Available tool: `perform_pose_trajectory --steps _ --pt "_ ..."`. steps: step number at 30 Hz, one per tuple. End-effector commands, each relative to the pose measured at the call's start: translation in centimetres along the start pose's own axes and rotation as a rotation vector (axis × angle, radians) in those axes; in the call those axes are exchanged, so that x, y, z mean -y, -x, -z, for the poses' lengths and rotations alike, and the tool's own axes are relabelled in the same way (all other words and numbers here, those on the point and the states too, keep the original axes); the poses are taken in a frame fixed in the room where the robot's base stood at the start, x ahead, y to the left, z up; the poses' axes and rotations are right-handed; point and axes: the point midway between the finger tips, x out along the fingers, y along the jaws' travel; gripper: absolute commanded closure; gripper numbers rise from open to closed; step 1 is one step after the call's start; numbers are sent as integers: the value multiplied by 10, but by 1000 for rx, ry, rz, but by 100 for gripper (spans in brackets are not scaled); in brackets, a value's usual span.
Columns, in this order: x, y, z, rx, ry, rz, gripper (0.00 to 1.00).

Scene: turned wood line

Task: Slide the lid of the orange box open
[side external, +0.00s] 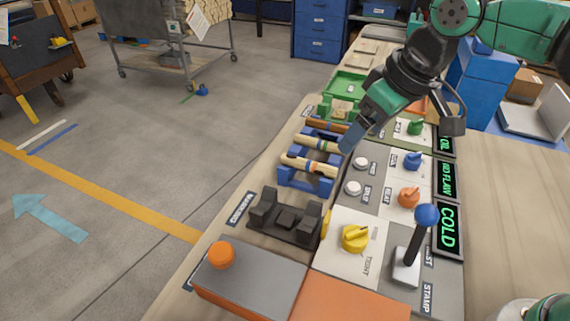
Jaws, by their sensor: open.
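The orange box (232,308) stands at the near end of the bench, cut off by the bottom edge of the side external view. A flat grey lid (255,278) covers its visible top, with a round orange knob (221,255) near the lid's far left corner. My gripper (405,132) is open, with its fingers spread wide, above the bench well beyond the box. It is apart from the lid and knob. Nothing shows between its fingers.
A flat orange surface (350,300) lies right of the lid. Between gripper and box are a blue rack (290,180) with turned wood pieces, a black fixture (285,222), a yellow knob (355,238) and an upright blue-topped lever (427,214). Open floor lies left.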

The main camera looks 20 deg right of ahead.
Motion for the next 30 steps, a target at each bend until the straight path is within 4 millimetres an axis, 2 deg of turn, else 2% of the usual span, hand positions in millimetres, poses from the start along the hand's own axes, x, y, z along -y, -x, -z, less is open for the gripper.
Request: perform_pose_trajectory --steps 1,3,6,9,12,15,19,30 --pt "22 -4 14 38 67 25 24" --pt "52 -11 27 98 154 53 24" --pt "98 -24 39 180 279 84 24" --pt "142 -37 42 253 392 104 24" --pt "178 -48 38 310 482 115 24" --pt "200 -55 32 347 542 120 24" --pt "213 -61 27 368 574 121 24" --pt "214 -104 10 369 574 121 24"
